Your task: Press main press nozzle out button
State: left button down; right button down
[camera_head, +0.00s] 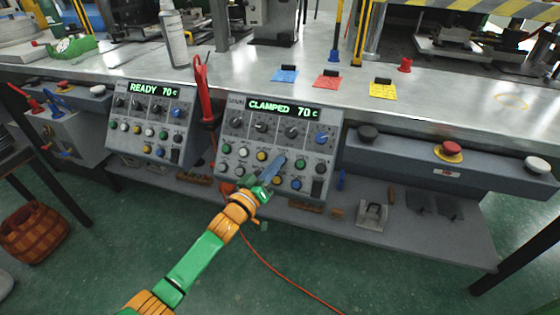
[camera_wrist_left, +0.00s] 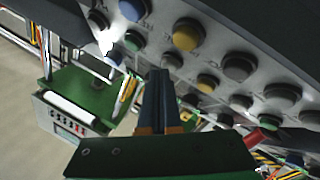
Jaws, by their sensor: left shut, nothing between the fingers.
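The main press panel (camera_head: 245,135) is a grey box in the middle of the head view, with a lit display (camera_head: 283,109) reading "CLAMPED 70c". It carries knobs and rows of coloured round buttons. My left gripper (camera_head: 281,161) is shut and empty, its tips at the lower button rows of this panel. In the left wrist view the shut fingers (camera_wrist_left: 160,75) point up at the panel face (camera_wrist_left: 205,60), close to a green button, a yellow button (camera_wrist_left: 187,35) and grey buttons. I cannot tell whether the tips touch a button. Button labels are too blurred to read. My right gripper is not in view.
A second panel (camera_head: 130,145) to the left reads "READY 70c". A red-handled lever (camera_head: 202,80) stands between the panels. A grey box with a red button (camera_head: 452,148) is at right. Coloured cards and a spray bottle (camera_head: 174,40) lie or stand on the metal table (camera_head: 225,72).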

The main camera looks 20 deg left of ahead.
pick_arm(q)
jog(key=shift+w+f, duration=0.15)
dwell(0.5)
jog(key=shift+s+r+p, duration=0.25)
jog(key=shift+r+p, duration=0.15)
jog(key=shift+p, duration=0.1)
jog(key=shift+s+r+p, duration=0.2)
jog(key=shift+s+p, duration=0.1)
jog(key=shift+p, duration=0.2)
jog(key=shift+s, duration=0.1)
jog(key=s+r+p, duration=0.1)
jog(key=s+p, duration=0.1)
jog(key=p, duration=0.1)
jog(key=s+r+p, duration=0.1)
jog(key=r+p, duration=0.1)
jog(key=p, duration=0.1)
jog(key=shift+s, duration=0.4)
